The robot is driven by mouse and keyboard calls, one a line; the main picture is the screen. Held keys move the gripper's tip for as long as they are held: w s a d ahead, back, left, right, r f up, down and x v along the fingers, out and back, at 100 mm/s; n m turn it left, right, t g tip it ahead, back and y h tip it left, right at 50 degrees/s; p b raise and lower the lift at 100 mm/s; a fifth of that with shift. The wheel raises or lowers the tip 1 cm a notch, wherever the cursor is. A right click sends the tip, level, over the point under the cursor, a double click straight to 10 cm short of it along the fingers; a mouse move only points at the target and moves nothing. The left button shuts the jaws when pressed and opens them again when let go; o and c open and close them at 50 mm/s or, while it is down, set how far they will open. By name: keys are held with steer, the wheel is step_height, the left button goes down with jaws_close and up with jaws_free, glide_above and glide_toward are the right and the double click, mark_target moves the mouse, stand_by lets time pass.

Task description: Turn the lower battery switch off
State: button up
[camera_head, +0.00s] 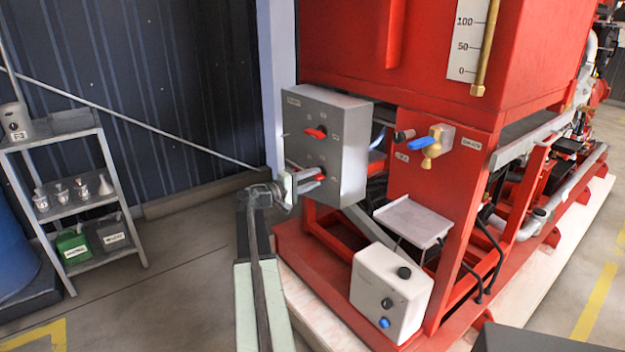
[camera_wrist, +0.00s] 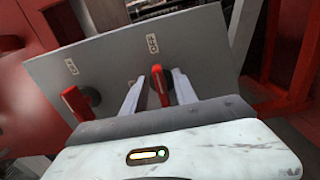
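The grey battery switch box (camera_head: 350,122) is fixed to the red pump frame and has two red handles on its face. The upper red handle (camera_head: 316,132) stands clear of my gripper. The lower red handle (camera_head: 312,178) is at my gripper (camera_head: 298,183), which partly covers it. In the wrist view, the lower handle (camera_wrist: 160,86) sits between the two pale fingers of my gripper (camera_wrist: 160,90). The fingers look apart, with small gaps beside the handle; contact cannot be told. The upper handle (camera_wrist: 78,102) shows to the left there, outside the fingers.
A blue-handled brass valve (camera_head: 428,145) is right of the box. A small grey tray (camera_head: 413,221) and a white box with knobs (camera_head: 390,293) are below. A shelf with funnels and cans (camera_head: 75,205) stands at left.

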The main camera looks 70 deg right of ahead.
steer(key=v, duration=0.7)
steer(key=shift+a, duration=0.15)
steer(key=shift+w, duration=0.15)
steer(key=w+a+f+n+t, duration=0.2)
steer(key=w+a+t, duration=0.2)
steer(key=w+a, duration=0.7)
steer(key=w+a+f+n+t, duration=0.2)
steer(key=w+a+t, duration=0.1)
steer(key=w+a, duration=0.8)
steer(key=w+a+f+n+t+y, duration=0.15)
steer(key=w+a+f, duration=0.25)
steer(key=a, duration=0.5)
steer(key=w+a+f+t+y, duration=0.2)
steer(key=w+a+f, duration=0.25)
steer(key=a, duration=0.45)
steer(key=s+a+f+y, duration=0.3)
steer(key=a+f+y, duration=0.1)
steer(key=a, duration=0.7)
steer(key=s+a+f+n+y, duration=0.15)
steer(key=a+f+y, duration=0.25)
steer(key=a, duration=0.6)
steer(key=s+a+f+y, duration=0.3)
steer(key=a+y, duration=0.1)
steer(key=a, duration=0.7)
step_height(320, 180, up, 25)
steer(key=p, duration=2.5)
steer(key=shift+f+g, duration=0.2)
steer(key=shift+g, duration=0.15)
